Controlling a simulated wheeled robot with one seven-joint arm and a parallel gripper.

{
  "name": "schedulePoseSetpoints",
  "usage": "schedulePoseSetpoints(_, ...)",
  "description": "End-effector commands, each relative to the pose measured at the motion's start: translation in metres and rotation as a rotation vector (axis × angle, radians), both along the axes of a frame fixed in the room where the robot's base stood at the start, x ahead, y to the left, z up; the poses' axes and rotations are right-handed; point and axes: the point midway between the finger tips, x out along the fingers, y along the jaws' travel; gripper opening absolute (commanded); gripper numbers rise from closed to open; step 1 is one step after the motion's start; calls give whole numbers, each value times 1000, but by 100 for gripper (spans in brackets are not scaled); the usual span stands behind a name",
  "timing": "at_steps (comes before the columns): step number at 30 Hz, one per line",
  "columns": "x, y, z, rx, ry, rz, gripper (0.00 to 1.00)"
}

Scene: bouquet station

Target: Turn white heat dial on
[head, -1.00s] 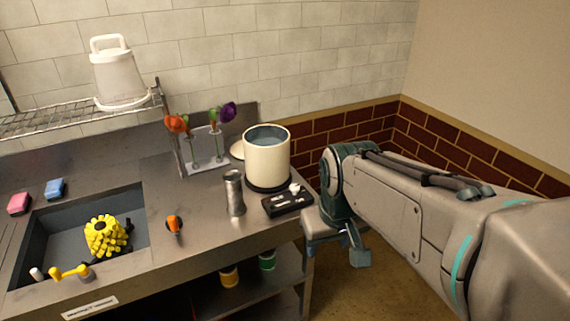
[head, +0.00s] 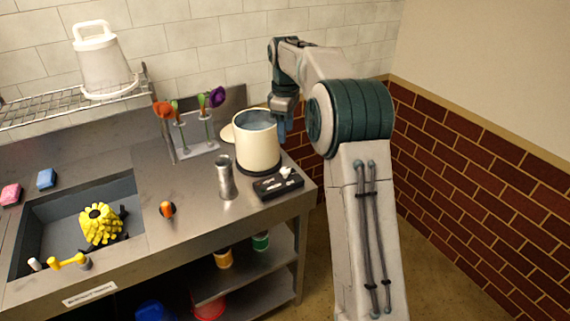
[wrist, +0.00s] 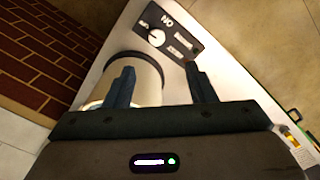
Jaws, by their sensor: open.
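The white heat dial (head: 286,171) is a small knob on a black control box (head: 264,189) at the counter's right front corner. In the wrist view the dial (wrist: 157,38) sits on the black box (wrist: 181,52) beside printed lettering, part of which looks like "ON". A cream pot (head: 257,146) stands just behind the box. My gripper (head: 282,128) hangs behind and to the right of the pot, pointing down.
A metal cylinder (head: 226,177) stands left of the box, and flowers in a holder (head: 198,146) are behind it. A sink (head: 40,236) with a yellow bristly object (head: 100,224) is at left. Brick walls (head: 470,170) border the floor at right.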

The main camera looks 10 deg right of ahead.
Motion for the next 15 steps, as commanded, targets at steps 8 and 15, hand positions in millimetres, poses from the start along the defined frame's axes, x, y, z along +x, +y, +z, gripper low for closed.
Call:
schedulePoseSetpoints(8,9,-1,-20,3,10,32,50)
schedulePoseSetpoints(15,8,-1,-68,3,12,32,50)
